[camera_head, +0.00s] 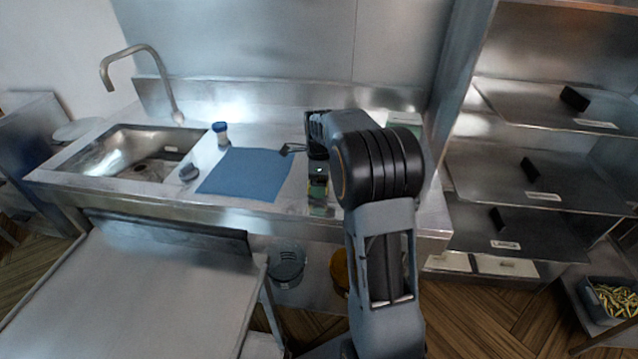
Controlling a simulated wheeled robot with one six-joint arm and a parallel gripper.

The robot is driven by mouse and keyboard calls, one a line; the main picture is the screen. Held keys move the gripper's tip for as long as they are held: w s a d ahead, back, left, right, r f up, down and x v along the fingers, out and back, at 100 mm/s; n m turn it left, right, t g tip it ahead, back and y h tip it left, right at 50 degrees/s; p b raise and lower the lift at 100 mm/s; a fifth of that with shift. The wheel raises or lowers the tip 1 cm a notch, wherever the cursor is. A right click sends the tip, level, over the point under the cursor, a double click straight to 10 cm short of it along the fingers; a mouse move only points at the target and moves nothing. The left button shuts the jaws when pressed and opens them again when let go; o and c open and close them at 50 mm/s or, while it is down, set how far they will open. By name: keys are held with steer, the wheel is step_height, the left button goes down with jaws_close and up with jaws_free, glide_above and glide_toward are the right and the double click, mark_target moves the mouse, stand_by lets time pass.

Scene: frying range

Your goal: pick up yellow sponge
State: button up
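My arm reaches over the steel counter, and my gripper (318,190) points down near the counter's front edge, right of the blue mat. A small yellow-green patch shows at the fingertips. It may be the yellow sponge, but it is too small and too covered to be sure. I cannot tell whether the fingers are open or shut on it. No other yellow sponge shows on the counter.
A blue mat (245,174) lies on the counter (120,190). A blue-lidded jar (221,134) and a small grey object (188,172) stand near the sink (130,158). A pale green box (405,119) is partly behind my arm. Shelves (535,175) stand at right.

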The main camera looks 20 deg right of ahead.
steer(key=s+r+b, duration=0.1)
steer(key=s+r, duration=1)
steer(key=s, duration=0.3)
steer(key=shift+r, duration=0.4)
steer(key=shift+d, duration=0.1)
steer(key=o, duration=0.4)
steer(key=c, duration=0.3)
